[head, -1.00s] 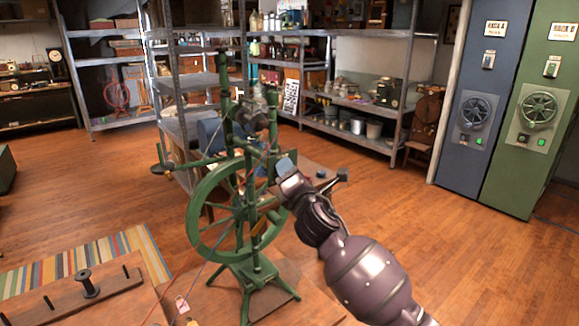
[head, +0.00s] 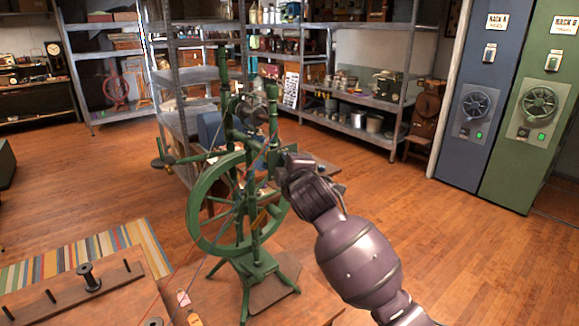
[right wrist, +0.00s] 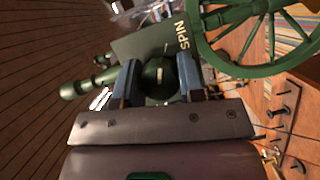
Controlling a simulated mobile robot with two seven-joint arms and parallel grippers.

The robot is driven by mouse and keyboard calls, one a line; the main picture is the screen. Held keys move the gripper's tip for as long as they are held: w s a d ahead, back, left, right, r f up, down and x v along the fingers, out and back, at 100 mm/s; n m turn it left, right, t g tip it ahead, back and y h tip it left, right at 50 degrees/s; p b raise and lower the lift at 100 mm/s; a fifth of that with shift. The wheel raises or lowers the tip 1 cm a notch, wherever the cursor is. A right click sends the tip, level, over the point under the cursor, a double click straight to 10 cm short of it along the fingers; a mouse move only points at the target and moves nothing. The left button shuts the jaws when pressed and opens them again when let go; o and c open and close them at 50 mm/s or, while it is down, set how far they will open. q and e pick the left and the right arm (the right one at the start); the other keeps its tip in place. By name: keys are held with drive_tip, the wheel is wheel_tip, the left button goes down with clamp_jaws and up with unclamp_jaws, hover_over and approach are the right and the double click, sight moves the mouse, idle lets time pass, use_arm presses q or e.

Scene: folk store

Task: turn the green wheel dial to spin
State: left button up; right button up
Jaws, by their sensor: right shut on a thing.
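A green spinning wheel (head: 195,222) stands upright on a low wooden surface in the head view; its spoked rim also shows at the top right of the right wrist view (right wrist: 262,70). A dark green panel (right wrist: 140,45) marked SPIN is on it. The round green dial (right wrist: 158,80) sits in front of this panel. My right gripper (right wrist: 160,82) is shut on the dial, one blue-grey finger on each side. In the head view, my right gripper (head: 288,168) reaches the wheel's right side and hides the dial. My left gripper is not in view.
A wooden board with pegs and a dark spool (head: 88,278) lies at the lower left. A striped rug (head: 100,250) is behind it. Metal shelves (head: 350,110) stand at the back, blue and green cabinets (head: 540,105) at the right. The floor at right is clear.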

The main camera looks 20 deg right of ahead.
drive_tip(key=shift+m+g, duration=0.3)
drive_tip(key=shift+m, duration=0.3)
drive_tip(key=o, duration=0.9)
drive_tip(key=s, duration=0.3)
drive_tip(key=s+b, duration=0.1)
drive_tip(key=s, duration=0.3)
drive_tip(key=s+r, duration=0.1)
drive_tip(key=s, duration=0.2)
drive_tip(key=shift+s+a+r, duration=0.1)
drive_tip(key=shift+s, duration=0.3)
